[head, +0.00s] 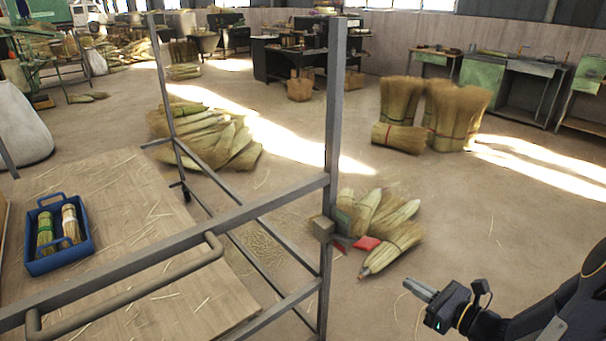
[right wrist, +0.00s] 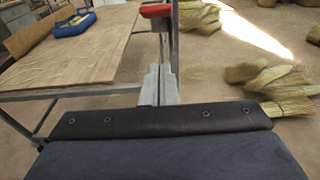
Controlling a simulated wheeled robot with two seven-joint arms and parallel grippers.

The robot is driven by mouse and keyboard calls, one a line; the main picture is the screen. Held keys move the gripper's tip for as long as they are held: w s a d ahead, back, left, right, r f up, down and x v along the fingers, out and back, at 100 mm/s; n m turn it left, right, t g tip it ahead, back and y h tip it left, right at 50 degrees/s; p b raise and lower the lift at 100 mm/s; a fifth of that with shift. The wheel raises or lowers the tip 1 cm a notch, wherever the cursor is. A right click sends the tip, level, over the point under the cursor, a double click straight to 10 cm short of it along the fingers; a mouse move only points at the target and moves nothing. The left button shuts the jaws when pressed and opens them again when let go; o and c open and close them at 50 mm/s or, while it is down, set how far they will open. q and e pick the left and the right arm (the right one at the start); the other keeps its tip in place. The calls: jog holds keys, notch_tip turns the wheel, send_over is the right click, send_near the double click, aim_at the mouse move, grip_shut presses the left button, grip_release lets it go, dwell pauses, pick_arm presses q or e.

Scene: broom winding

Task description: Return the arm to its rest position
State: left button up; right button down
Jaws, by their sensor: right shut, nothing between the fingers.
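My right gripper (head: 418,289) is at the lower right of the head view, over open floor to the right of the grey metal frame (head: 333,120). In the right wrist view its two grey fingers (right wrist: 160,78) are together with nothing between them. It touches nothing that I can see. My left gripper is not in view.
The wooden table (head: 130,200) holds a blue tray (head: 60,263) with a green bundle (head: 45,234) and a tan bundle (head: 71,224).

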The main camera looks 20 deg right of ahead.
jog(key=s+a+r+n+g+y+p, duration=0.25)
jog(key=a+r+n+g, duration=0.2)
jog(key=a+n, duration=0.3)
jog(key=s+a+r+n+g+y+p, duration=0.2)
jog(key=s+a+r+n+g, duration=0.15)
jog(key=a+r+n, duration=0.4)
jog(key=s+a+r+n+h+p, duration=0.1)
jog(key=s+n+h+p, duration=0.1)
jog(key=s+n, duration=0.3)
jog(key=s+a+r+n+g+h+p, duration=0.1)
jog(key=s+a+r+n+h+p, duration=0.1)
jog(key=s+n+h, duration=0.3)
jog(key=n, duration=0.4)
jog(key=shift+s+a+r+n, duration=0.2)
jog(key=shift+r+n, duration=0.1)
jog(key=shift+n, duration=0.1)
